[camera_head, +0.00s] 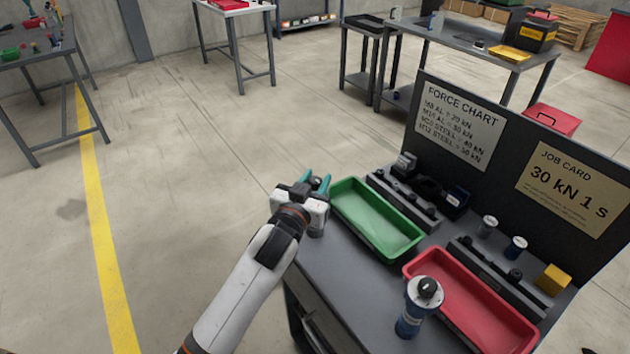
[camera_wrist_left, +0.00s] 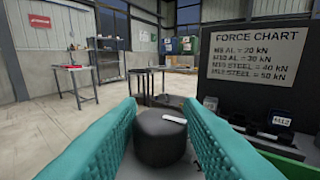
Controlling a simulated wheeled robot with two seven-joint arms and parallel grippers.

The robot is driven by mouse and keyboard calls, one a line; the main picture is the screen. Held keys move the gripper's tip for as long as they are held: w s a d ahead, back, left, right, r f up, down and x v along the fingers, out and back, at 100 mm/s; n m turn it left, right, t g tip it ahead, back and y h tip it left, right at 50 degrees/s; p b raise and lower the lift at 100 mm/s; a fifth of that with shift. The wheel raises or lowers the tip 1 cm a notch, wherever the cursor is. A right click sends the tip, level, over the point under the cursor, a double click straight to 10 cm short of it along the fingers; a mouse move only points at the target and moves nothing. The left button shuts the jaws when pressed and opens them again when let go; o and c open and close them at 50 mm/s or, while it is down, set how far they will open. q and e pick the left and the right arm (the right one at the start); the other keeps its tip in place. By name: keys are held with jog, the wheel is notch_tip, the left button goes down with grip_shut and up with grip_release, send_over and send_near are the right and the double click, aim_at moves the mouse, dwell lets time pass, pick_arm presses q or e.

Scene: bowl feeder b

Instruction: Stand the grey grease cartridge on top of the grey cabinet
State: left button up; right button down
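My left gripper (camera_head: 316,181) is at the left end of the workbench, its teal fingers pointing away from me. In the left wrist view, the two fingers (camera_wrist_left: 160,110) stand on both sides of a dark round cap with a pale mark, which I take as the top of the grey grease cartridge (camera_wrist_left: 160,142). The fingers appear closed on it. Its body is mostly hidden, and the gripper hides it in the head view. I cannot make out the grey cabinet for certain in either view. My right gripper is not in view.
The workbench (camera_head: 335,272) holds a green tray (camera_head: 385,240), a red tray (camera_head: 490,318), a blue canister with a black knob (camera_head: 408,322) and a yellow block (camera_head: 552,279). A dark panel with charts (camera_head: 500,165) rises behind. Open floor (camera_head: 180,170) lies left, with other tables beyond.

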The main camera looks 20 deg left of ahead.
pick_arm(q)
jog(key=shift+o, duration=1.1)
jog(key=shift+r, duration=0.2)
jog(key=s+b, duration=0.1)
jog(key=s, duration=1.1)
jog(key=shift+a+r, duration=0.25)
jog(key=shift+a, duration=0.2)
